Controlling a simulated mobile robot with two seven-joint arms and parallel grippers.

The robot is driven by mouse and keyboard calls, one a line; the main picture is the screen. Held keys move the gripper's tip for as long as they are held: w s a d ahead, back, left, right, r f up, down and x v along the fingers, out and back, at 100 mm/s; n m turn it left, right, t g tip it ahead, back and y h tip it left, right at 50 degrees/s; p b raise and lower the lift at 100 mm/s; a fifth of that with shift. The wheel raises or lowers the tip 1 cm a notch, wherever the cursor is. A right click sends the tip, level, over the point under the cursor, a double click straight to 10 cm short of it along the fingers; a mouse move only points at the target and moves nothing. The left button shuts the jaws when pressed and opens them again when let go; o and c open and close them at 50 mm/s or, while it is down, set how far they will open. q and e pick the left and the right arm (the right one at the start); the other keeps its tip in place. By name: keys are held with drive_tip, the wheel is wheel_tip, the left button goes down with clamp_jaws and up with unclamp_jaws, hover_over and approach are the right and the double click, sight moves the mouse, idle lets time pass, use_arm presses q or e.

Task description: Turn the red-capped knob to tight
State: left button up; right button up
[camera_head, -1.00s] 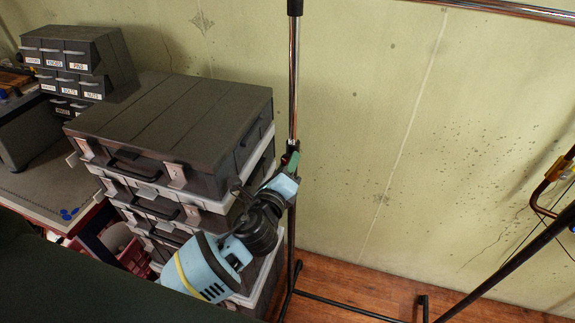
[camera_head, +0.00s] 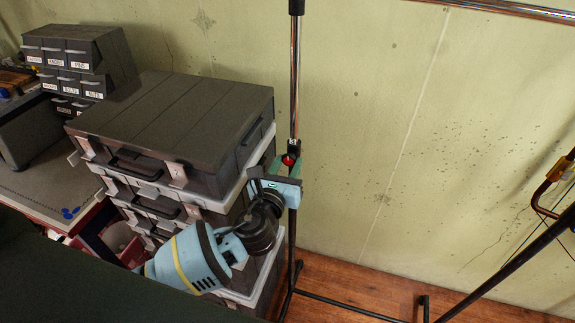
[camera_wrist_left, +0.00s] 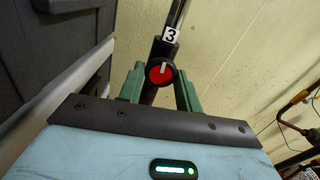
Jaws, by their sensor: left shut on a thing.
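The red-capped knob (camera_head: 289,159) sits on the black collar of an upright chrome post. In the left wrist view the knob (camera_wrist_left: 160,73) has a black body and a white pointer mark running nearly straight up on its red face. A white label with a "3" (camera_wrist_left: 170,34) is above it. My left gripper (camera_head: 288,167) is shut on the knob, with one green finger on each side of it; the left wrist view shows both fingers (camera_wrist_left: 160,88). The exact contact is partly hidden. My right gripper is not in view.
A stack of grey cases (camera_head: 180,115) stands close to the left of the post (camera_head: 294,85) and my left wrist. Small labelled drawers (camera_head: 75,60) are at the back left. The pale wall (camera_head: 400,130) is behind. The rack's black foot bars (camera_head: 345,305) lie on the wood floor.

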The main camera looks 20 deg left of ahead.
use_arm(q)
drive_tip(key=shift+m, duration=0.6)
drive_tip(key=o, duration=1)
drive_tip(key=shift+c, duration=0.2)
drive_tip(key=s, duration=0.7)
drive_tip(key=shift+s+a, duration=0.15)
drive_tip(key=shift+s, duration=0.25)
